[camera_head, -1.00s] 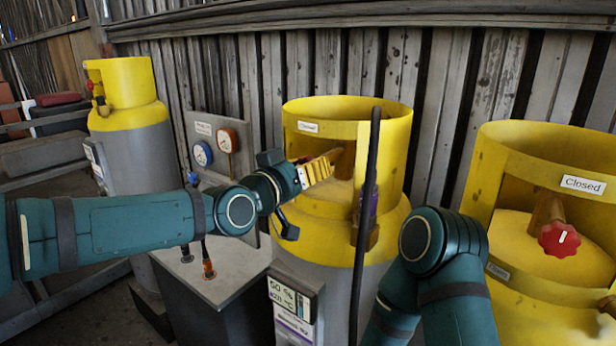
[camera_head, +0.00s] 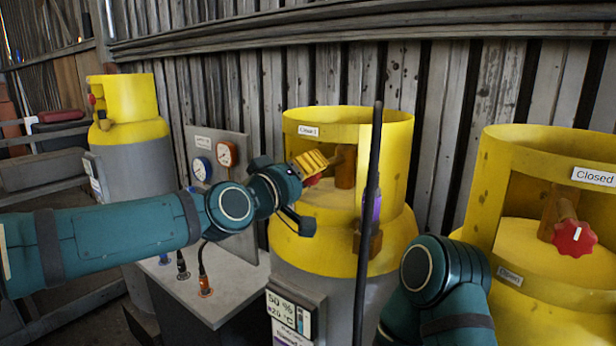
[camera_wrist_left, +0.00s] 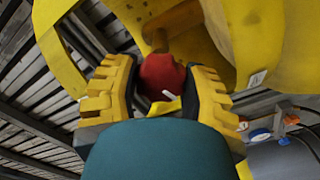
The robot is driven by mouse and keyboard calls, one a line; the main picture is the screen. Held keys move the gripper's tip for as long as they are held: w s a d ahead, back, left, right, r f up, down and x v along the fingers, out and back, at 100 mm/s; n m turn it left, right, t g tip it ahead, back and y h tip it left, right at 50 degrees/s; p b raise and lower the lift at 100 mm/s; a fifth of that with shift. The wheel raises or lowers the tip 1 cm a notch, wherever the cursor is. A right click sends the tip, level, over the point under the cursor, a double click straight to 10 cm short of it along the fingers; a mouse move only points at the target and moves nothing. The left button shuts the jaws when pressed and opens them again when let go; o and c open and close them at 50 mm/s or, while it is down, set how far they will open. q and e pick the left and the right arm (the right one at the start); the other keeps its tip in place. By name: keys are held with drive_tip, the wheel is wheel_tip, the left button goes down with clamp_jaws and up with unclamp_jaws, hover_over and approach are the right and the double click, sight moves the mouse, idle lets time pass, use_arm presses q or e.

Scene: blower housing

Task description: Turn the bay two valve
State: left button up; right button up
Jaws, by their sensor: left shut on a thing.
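The middle gas cylinder (camera_head: 345,250) has a yellow collar with a small label (camera_head: 308,131), probably "Closed" but blurred. Its red valve knob (camera_head: 313,180) sits inside the collar opening, mostly hidden by my left gripper (camera_head: 312,163). In the left wrist view, the red knob (camera_wrist_left: 162,78) with a white mark lies between the two yellow fingers of my left gripper (camera_wrist_left: 162,95), which is shut on it. My right arm is at the lower right; its gripper is out of view. No bay number is readable.
A right cylinder (camera_head: 530,290) labelled "Closed" has a free red knob (camera_head: 574,238). Another cylinder (camera_head: 130,165) stands at the left. A gauge panel (camera_head: 232,145) and hoses are behind my left arm. A thin black pole (camera_head: 368,210) stands before the middle cylinder.

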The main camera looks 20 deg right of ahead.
use_arm(q)
drive_tip(key=shift+r, duration=0.1)
drive_tip(key=o, duration=1.2)
drive_tip(key=shift+v, duration=6)
